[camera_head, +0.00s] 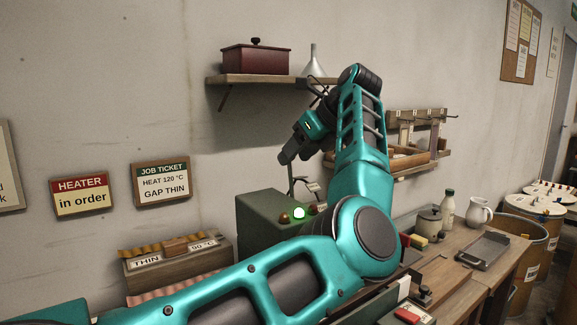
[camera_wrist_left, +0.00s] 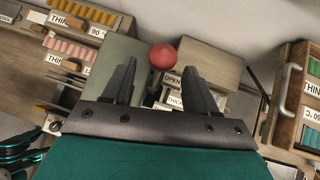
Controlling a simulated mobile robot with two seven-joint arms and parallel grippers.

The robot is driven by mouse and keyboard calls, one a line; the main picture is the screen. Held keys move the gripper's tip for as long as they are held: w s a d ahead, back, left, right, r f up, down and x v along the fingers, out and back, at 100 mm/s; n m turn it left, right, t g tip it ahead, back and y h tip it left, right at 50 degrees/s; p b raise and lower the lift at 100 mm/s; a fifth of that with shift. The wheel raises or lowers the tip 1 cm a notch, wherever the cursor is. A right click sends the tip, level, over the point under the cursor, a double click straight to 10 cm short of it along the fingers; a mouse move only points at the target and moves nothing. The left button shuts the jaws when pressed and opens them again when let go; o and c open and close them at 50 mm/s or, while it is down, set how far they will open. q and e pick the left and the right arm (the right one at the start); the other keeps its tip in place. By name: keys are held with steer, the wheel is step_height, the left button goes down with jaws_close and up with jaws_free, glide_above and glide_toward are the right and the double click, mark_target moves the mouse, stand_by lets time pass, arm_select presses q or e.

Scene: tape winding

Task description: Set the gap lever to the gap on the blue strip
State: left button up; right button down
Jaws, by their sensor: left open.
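The gap lever's round red knob (camera_wrist_left: 163,56) shows in the left wrist view, between and beyond my fingers. Labels "OPEN" (camera_wrist_left: 173,79) and "THICK" (camera_wrist_left: 175,101) stand beside its stem; the rest of the scale is hidden behind my gripper. My left gripper (camera_wrist_left: 162,75) is open and empty; I cannot tell how far the knob lies from it. In the head view my left gripper (camera_head: 287,155) is raised above the green box (camera_head: 262,218). No blue strip is visible. My right gripper is out of view.
A wall shelf (camera_head: 270,79) holds a red box and a funnel near my raised arm. Jars and a tray (camera_head: 484,251) stand on the bench at right.

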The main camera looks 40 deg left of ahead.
mark_target(291, 182)
arm_select(q)
steer(key=shift+x, duration=2.05)
steer(key=shift+c, duration=0.3)
jaws_close()
